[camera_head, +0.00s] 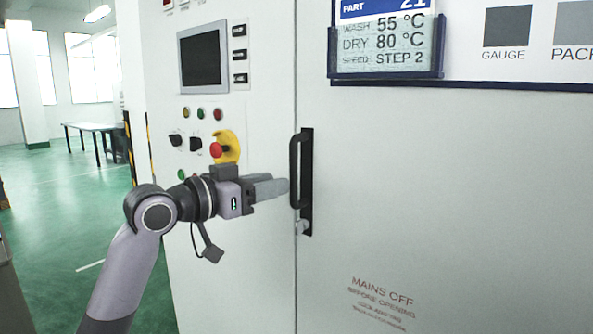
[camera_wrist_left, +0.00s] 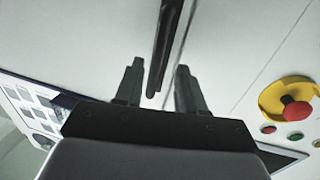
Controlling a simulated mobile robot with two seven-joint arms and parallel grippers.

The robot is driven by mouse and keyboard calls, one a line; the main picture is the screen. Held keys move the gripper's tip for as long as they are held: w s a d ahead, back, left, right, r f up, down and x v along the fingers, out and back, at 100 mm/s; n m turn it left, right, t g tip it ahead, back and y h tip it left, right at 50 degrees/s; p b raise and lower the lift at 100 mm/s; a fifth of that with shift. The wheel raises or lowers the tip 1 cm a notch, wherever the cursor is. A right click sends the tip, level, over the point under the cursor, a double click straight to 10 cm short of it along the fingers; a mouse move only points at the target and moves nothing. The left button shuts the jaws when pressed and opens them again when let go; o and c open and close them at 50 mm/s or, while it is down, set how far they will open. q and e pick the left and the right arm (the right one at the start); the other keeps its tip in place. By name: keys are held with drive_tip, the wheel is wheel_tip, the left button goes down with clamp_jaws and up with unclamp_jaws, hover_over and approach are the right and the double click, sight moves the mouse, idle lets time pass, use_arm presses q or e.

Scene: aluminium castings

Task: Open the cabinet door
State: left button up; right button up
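The cabinet door (camera_head: 430,190) is a large pale panel on the right in the head view, and it looks shut. Its black upright handle (camera_head: 294,172) sits at the door's left edge, with a small lock below it. My left gripper (camera_head: 284,187) comes in from the left, with its fingertips close to the handle. In the left wrist view the gripper (camera_wrist_left: 157,85) is open, and the dark handle (camera_wrist_left: 167,40) shows between and beyond the fingers. I cannot tell whether the fingers touch it. My right gripper is in neither view.
Left of the door is a control panel with a dark screen (camera_head: 201,60), several buttons and a red emergency stop (camera_head: 216,150) on yellow, just above my left wrist. A display holder (camera_head: 386,50) hangs on the upper door. Green floor (camera_head: 60,200) lies open at left.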

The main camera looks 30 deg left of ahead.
sight(291, 168)
use_arm(q)
drive_tip(key=w, duration=0.2)
drive_tip(key=w+d+r+p, duration=0.1)
drive_tip(key=w, duration=0.1)
drive_tip(key=w+d+r, duration=0.1)
drive_tip(key=shift+w+r+p, duration=0.1)
drive_tip(key=shift+w+p, duration=0.3)
clamp_jaws()
